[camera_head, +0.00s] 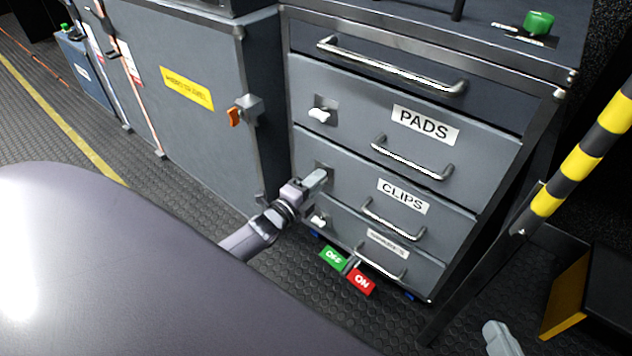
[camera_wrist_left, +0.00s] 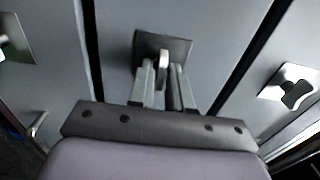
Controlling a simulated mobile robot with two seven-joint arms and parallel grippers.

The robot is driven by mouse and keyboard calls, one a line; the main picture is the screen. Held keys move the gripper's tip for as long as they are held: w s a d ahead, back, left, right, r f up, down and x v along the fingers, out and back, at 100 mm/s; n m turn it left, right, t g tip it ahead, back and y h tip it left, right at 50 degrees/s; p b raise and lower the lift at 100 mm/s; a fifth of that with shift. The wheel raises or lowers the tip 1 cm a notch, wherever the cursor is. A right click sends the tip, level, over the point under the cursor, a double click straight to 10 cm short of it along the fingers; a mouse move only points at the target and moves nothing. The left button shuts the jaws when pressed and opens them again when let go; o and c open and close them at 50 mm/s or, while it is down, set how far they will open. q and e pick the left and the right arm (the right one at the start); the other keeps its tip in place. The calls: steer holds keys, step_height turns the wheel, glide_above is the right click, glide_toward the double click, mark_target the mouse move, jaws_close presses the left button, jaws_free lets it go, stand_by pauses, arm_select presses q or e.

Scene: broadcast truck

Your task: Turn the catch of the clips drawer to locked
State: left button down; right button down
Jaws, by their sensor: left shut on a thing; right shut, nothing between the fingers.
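The clips drawer (camera_head: 345,190) is the grey drawer with the CLIPS label, below the PADS drawer, and it looks closed. My left gripper (camera_head: 318,178) is at the catch plate on its left side and hides most of the catch in the head view. In the left wrist view the catch (camera_wrist_left: 163,66) stands out from its square plate (camera_wrist_left: 178,46), between the fingertips of my left gripper (camera_wrist_left: 163,80), which is shut on it. My right gripper (camera_head: 500,340) is shut and empty at the bottom right, away from the drawers.
The PADS drawer's white catch (camera_head: 319,115) is above and the lowest drawer's catch (camera_head: 319,221) is below. Drawer handles (camera_head: 395,220) project to the right. A yellow-black striped post (camera_head: 585,160) rises at right.

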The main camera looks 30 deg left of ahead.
steer(key=shift+f, duration=0.2)
arm_select(q)
steer(key=c, duration=1.2)
jaws_free()
steer(key=shift+c, duration=0.2)
arm_select(e)
steer(key=shift+r, duration=0.1)
arm_select(q)
steer(key=s+p, duration=0.3)
steer(key=s, duration=0.4)
steer(key=shift+a, duration=0.3)
arm_select(e)
steer(key=shift+d+g+h, duration=0.3)
steer(key=shift+g+h, duration=0.1)
arm_select(q)
steer(key=shift+s, duration=0.1)
arm_select(e)
steer(key=shift+r, duration=0.1)
